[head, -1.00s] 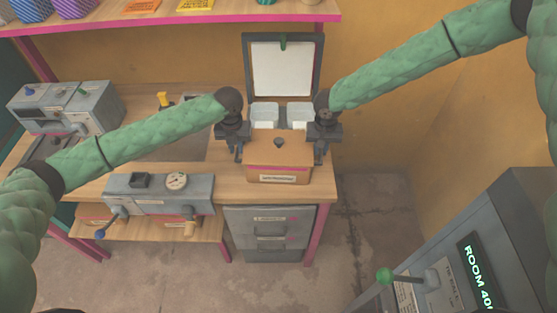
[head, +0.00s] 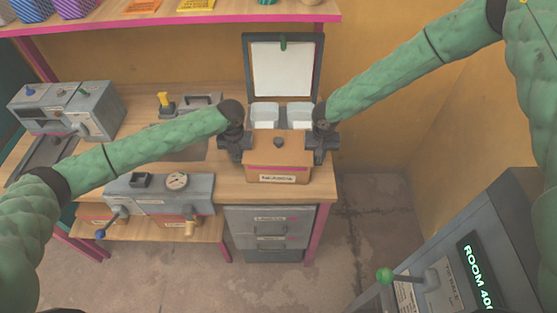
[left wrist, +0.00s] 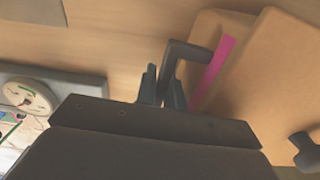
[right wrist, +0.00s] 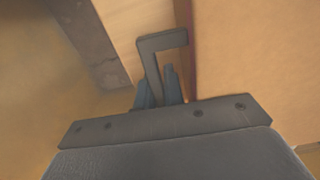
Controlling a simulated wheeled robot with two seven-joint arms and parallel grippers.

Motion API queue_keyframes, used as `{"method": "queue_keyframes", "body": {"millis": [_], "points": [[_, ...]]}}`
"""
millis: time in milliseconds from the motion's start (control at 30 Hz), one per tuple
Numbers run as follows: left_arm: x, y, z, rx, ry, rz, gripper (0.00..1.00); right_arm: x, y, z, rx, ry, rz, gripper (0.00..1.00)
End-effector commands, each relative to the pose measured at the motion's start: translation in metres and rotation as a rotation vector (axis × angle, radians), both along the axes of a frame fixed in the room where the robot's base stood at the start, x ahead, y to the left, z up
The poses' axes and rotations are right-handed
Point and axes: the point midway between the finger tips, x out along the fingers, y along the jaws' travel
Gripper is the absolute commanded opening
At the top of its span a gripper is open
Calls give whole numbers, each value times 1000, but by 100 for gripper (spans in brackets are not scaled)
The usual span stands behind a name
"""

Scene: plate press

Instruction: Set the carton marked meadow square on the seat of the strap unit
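An orange-brown carton (head: 262,166) with a dark top knob, a pink stripe and a front label stands on the bench; the label is too small to read surely. It has a dark bracket handle on each side. My left gripper (head: 237,157) is at its left side, and the left wrist view shows the fingers (left wrist: 163,88) closed around the left handle (left wrist: 188,52). My right gripper (head: 322,157) is at its right side, with the fingers (right wrist: 158,88) closed around the right handle (right wrist: 162,42). I cannot tell which device is the strap unit.
Behind the carton stands an open-lidded case (head: 284,70) with white containers (head: 265,114). Left is a grey machine with a dial (head: 176,181) and levers; another grey machine (head: 65,105) stands farther left. A console (head: 440,260) is at the lower right. A shelf (head: 190,18) runs above.

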Motion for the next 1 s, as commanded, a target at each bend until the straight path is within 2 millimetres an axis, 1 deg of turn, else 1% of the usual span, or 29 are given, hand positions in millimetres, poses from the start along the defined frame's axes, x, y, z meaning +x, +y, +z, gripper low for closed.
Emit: {"method": "queue_keyframes", "body": {"millis": [233,367,800,1000], "points": [[1,0,2,0,-1,1,0,0,0,2,0,0,1,0],[1,0,7,0,-1,1,0,0,0,7,0,0,1,0],[1,1,42,0,-1,2,0,0,0,41,0,1,1,0],[1,1,50,0,-1,2,0,-1,0,50,0,1,1,0]]}}
